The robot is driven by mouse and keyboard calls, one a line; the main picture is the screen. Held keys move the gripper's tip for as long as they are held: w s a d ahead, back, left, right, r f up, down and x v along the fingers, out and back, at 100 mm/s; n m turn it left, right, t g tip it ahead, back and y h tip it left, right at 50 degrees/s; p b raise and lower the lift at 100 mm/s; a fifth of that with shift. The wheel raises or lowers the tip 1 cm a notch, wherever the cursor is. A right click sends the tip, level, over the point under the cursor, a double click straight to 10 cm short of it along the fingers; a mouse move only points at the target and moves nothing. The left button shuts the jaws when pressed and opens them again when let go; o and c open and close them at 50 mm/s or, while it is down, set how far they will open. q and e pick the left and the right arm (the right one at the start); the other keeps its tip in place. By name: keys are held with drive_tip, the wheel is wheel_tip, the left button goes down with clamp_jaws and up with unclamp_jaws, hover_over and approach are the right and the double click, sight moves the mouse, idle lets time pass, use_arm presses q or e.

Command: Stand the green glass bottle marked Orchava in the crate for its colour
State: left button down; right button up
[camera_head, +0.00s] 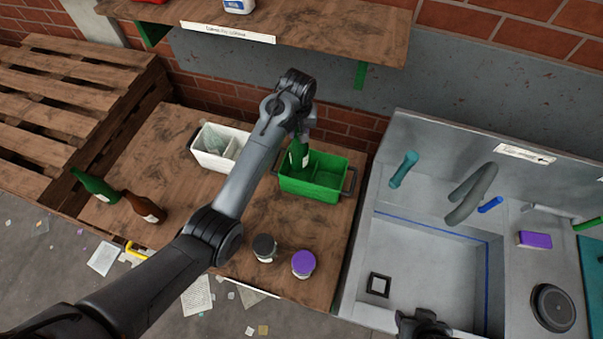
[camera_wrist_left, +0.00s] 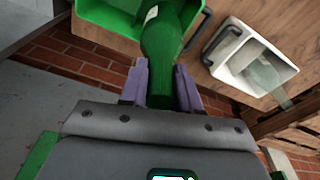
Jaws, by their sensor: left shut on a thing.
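A green glass bottle (camera_head: 298,153) with a pale label is held upright or nearly so at the left compartment of the green crate (camera_head: 325,190). The label's words are too small to read. My left gripper (camera_head: 300,132) is shut on the bottle's neck; the wrist view shows its fingers (camera_wrist_left: 161,88) on both sides of the bottle (camera_wrist_left: 165,45). The bottle's lower part is inside the green crate (camera_wrist_left: 105,18); whether its base touches the floor is hidden. My right gripper (camera_head: 422,322) shows only partly at the bottom edge; its jaws are unclear.
A white crate (camera_head: 195,155) with clear glass inside stands left of the green one. Another green bottle (camera_head: 94,185) and a brown bottle (camera_head: 144,207) lie at the table's left. Black-lidded (camera_head: 264,247) and purple-lidded (camera_head: 303,263) jars stand in front. A sink (camera_head: 430,260) is right.

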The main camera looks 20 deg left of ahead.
sight(299, 150)
use_arm(q)
wheel_tip(299, 150, down, 7)
drive_tip(key=shift+f, duration=1.4)
drive_tip(key=shift+f, duration=0.15)
drive_tip(key=c, duration=0.8)
unclamp_jaws()
